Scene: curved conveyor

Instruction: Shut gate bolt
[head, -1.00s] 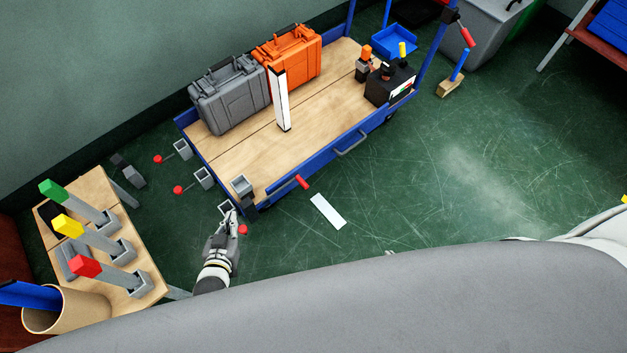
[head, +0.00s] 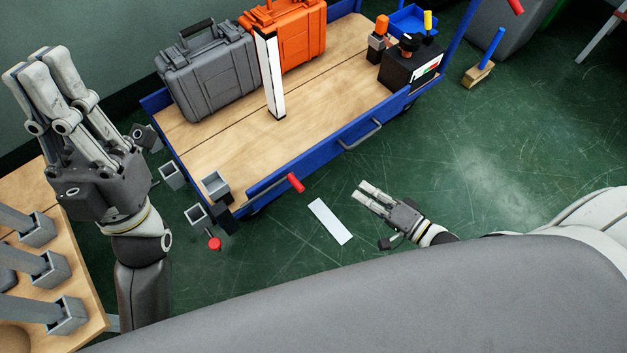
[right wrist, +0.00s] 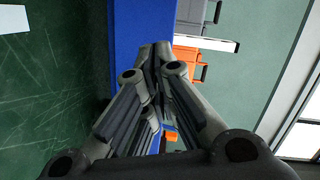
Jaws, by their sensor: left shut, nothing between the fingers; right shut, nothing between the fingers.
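A red handle (head: 296,183) sticks out from the front blue rail of the cart, near its left corner; it may be the gate bolt, but I cannot tell its position. My left gripper (head: 36,60) is large and close to the camera at the far left. It is shut and empty, fingers upward, apart from the cart. My right gripper (head: 368,191) is shut and empty in front of the cart, right of a white strip (head: 330,221). The right wrist view shows its fingers (right wrist: 153,48) converging in front of a blue panel (right wrist: 127,25).
The cart bed (head: 215,150) carries a grey case (head: 208,75), an orange case (head: 298,35), a white post (head: 270,80) and a black box (head: 408,68). Grey sockets (head: 215,185) and a red knob (head: 214,244) sit at its left end. A wooden bench (head: 82,290) stands lower left.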

